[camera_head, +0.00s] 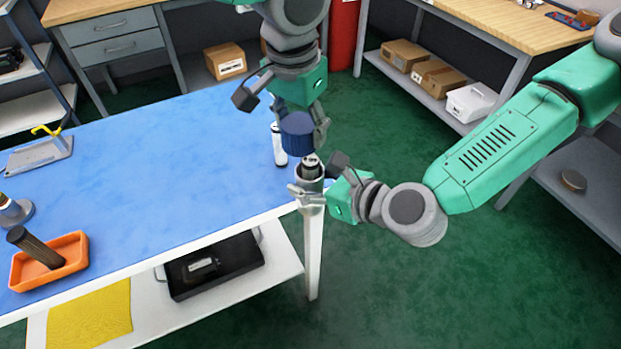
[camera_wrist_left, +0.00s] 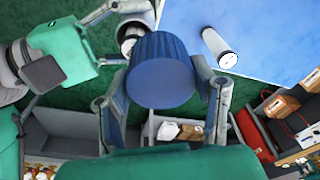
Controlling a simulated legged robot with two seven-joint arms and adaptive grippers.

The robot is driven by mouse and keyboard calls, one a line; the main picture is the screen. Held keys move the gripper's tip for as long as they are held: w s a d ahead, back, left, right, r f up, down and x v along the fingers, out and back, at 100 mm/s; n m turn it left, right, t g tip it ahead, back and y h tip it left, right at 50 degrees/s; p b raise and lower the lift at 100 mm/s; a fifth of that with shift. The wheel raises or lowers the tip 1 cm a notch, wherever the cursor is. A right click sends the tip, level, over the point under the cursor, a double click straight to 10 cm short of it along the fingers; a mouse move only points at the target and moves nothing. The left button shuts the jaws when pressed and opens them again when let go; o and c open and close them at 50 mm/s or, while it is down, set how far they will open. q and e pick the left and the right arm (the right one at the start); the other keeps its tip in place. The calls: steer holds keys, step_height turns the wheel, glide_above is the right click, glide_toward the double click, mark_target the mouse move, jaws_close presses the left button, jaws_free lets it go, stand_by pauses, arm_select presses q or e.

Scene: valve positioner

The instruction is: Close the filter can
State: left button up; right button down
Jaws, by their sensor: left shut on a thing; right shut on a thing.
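My left gripper (camera_head: 300,122) is shut on a dark blue ribbed lid (camera_head: 297,134), which also shows large between its fingers in the left wrist view (camera_wrist_left: 162,72). The lid is above and apart from the filter can (camera_head: 309,184). My right gripper (camera_head: 318,188) is shut on the can, a grey open-topped cylinder near the table corner. A dark-and-light insert (camera_head: 311,162) sticks up from its mouth. In the left wrist view the can (camera_wrist_left: 130,36) is beyond the lid, partly hidden by it. Whether the can touches the table is unclear.
An orange tray (camera_head: 72,249) with a dark cylinder (camera_head: 36,247) is at the left. The middle of the table is clear.

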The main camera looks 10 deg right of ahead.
mark_target(318, 160)
arm_select(q)
steer(key=shift+m, duration=0.6)
steer(key=s+d, duration=0.1)
steer(key=d+r, duration=0.1)
steer(key=s+d, duration=0.1)
steer(key=shift+s+d+r, duration=0.25)
steer(key=shift+s+r, duration=0.05)
steer(key=shift+a+f, duration=0.1)
steer(key=shift+a, duration=0.3)
steer(key=shift+a+f, duration=0.2)
steer(key=shift+f, duration=0.45)
steer(key=shift+d+f, duration=0.1)
steer(key=shift+f, duration=0.75)
steer(key=shift+d+f, duration=0.35)
steer(key=shift+f, duration=0.1)
